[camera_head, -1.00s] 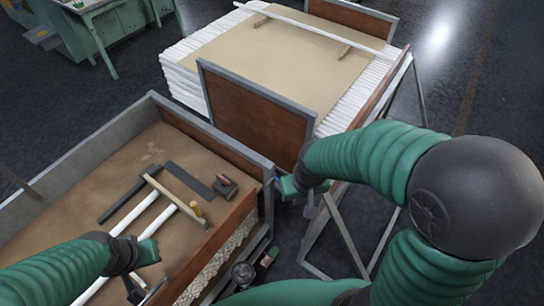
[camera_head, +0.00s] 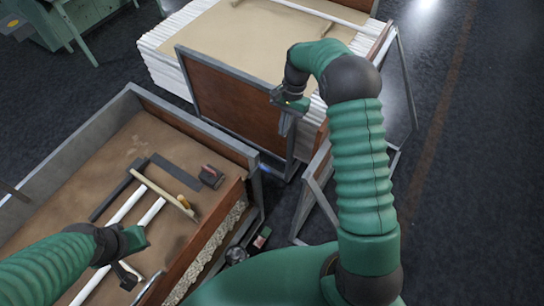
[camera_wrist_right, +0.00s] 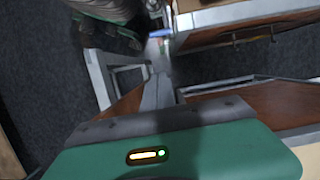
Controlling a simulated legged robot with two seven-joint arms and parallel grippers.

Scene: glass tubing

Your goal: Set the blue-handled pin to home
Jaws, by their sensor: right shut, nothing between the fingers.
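The blue-handled pin shows in the right wrist view as a small blue handle (camera_wrist_right: 160,34) at the corner of a metal-framed crate. It lies beyond the fingertips, apart from them. In the head view I cannot make the pin out clearly. My right gripper (camera_head: 286,126) is raised in front of the brown panel of the far crate, up and right of the near crate's corner. Its fingers (camera_wrist_right: 158,88) are shut and empty, pointing toward the blue handle. My left gripper (camera_head: 130,276) hangs over the near crate at the lower left; its jaw state is unclear.
The near crate (camera_head: 82,125) holds white tubes (camera_head: 122,207), a wooden bar (camera_head: 165,191) and a dark block (camera_head: 211,176). A pallet of white tubing (camera_head: 165,70) stands behind the brown panel (camera_head: 233,108). A grey frame (camera_head: 312,198) stands right. Open floor lies farther right.

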